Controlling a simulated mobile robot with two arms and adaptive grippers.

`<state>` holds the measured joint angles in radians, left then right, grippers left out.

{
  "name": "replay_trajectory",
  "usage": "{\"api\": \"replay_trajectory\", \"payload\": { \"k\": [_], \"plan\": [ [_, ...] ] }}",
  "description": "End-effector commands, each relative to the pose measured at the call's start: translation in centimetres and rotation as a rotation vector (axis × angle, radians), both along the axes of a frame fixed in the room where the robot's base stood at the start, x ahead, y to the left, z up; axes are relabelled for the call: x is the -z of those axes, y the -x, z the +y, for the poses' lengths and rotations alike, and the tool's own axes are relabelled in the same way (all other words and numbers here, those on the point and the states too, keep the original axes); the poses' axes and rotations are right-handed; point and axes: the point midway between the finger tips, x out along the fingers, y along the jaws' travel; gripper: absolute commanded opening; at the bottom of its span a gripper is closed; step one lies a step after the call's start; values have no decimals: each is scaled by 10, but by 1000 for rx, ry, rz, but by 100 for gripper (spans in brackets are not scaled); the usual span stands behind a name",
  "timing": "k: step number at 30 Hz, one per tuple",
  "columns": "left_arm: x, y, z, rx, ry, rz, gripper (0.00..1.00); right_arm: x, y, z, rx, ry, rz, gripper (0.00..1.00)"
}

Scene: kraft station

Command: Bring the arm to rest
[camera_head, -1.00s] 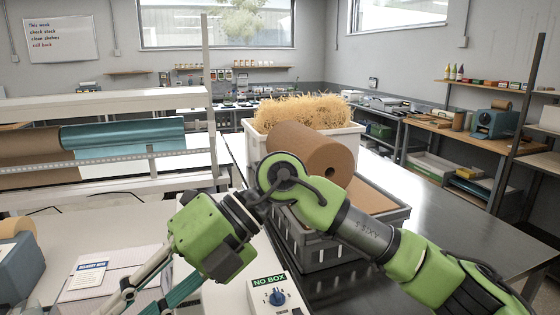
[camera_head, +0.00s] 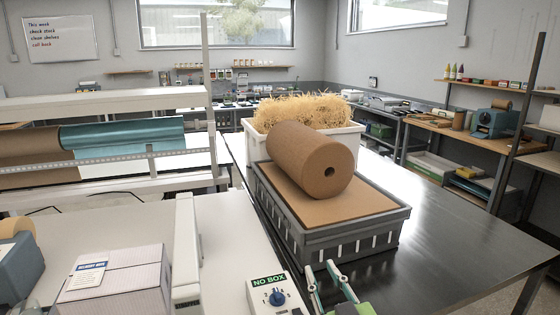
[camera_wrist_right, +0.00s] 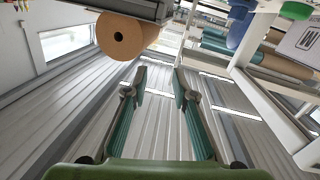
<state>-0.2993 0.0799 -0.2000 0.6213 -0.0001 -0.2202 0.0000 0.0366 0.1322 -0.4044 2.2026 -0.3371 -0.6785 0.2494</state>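My right gripper (camera_head: 328,283) shows at the bottom edge of the head view, just in front of the grey crate and right of the NO BOX control unit. Its two fingers stand apart with nothing between them. In the right wrist view the right gripper (camera_wrist_right: 160,80) is open and empty, with the ribbed ceiling behind its fingers. The rest of the right arm is out of the head view. My left gripper is in neither view.
A brown paper roll (camera_head: 312,163) lies on cardboard in the grey crate (camera_head: 345,240). A white bin of straw (camera_head: 300,108) stands behind. The NO BOX unit (camera_head: 278,297) and a closed carton (camera_head: 115,280) are at front. The steel table's right side (camera_head: 450,235) is clear.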

Motion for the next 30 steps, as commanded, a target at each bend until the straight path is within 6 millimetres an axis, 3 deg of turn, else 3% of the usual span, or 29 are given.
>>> {"api": "replay_trajectory", "payload": {
  "k": [1,3,5,9,15,23,30],
  "plan": [
    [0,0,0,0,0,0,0,35,12,-16,33,2,109,25],
    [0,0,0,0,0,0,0,81,34,-35,74,10,260,25],
    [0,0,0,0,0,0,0,118,57,-51,101,19,390,25],
    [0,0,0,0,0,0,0,189,123,-79,143,46,675,25],
    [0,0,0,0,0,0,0,246,210,-101,156,80,973,25],
    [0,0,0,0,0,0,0,278,307,-117,143,117,1259,25],
    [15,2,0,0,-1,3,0,357,292,-114,140,123,1280,25]
  ]
}}
